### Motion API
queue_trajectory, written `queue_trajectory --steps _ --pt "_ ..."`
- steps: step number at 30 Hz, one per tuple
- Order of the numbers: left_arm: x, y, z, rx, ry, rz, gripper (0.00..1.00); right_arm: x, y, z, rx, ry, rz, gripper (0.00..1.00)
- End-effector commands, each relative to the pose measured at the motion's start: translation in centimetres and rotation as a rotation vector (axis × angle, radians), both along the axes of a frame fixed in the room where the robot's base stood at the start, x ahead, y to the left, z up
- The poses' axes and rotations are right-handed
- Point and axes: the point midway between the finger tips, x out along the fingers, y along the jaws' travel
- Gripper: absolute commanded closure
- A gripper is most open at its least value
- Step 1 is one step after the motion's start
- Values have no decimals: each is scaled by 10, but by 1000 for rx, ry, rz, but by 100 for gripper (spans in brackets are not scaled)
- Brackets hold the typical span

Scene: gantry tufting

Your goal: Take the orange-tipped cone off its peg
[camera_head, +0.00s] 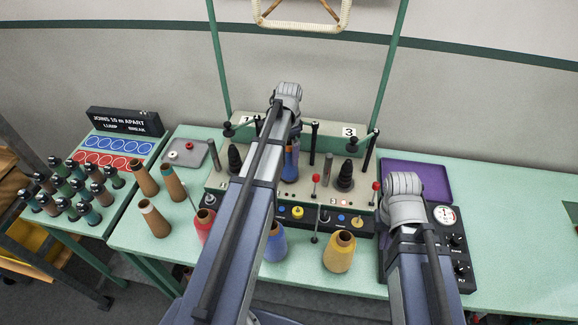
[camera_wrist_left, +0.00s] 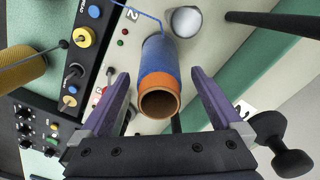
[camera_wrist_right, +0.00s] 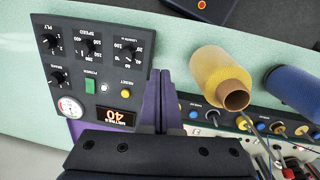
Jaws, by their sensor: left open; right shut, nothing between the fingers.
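The orange-tipped cone (camera_wrist_left: 159,80) is wound with blue yarn and has an open orange end. It stands at position 2 on the machine panel, and a blue thread runs from it. In the head view the cone (camera_head: 291,163) is partly hidden behind my left arm. My left gripper (camera_wrist_left: 160,76) is open, with one finger on each side of the cone and visible gaps between. The peg inside the cone is hidden. My right gripper (camera_wrist_right: 164,74) is shut and empty above the control box (camera_wrist_right: 95,65) on the right.
A yellow cone (camera_head: 340,252), a blue cone (camera_head: 276,243) and a red cone (camera_head: 205,224) stand along the front. Dark posts (camera_head: 345,177) and red-knobbed rods (camera_head: 315,179) rise around the panel. Brown tubes (camera_head: 155,220) stand at left. The green bench (camera_head: 520,235) is clear at far right.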

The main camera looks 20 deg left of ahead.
Motion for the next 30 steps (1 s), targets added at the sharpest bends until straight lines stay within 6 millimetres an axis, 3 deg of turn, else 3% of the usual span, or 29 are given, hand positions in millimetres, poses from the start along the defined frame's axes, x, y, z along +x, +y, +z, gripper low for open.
queue_trajectory --steps 1,3,12,30 --pt "0 0 -12 0 0 0 1 0 0 -12 0 0 2 100" --pt "0 0 -16 0 0 0 1 0 0 -16 -1 0 3 100" --pt "0 0 -15 0 0 0 3 0 0 -15 -1 0 4 100" --pt "0 0 -15 0 0 0 70 0 0 -15 -1 0 4 100"
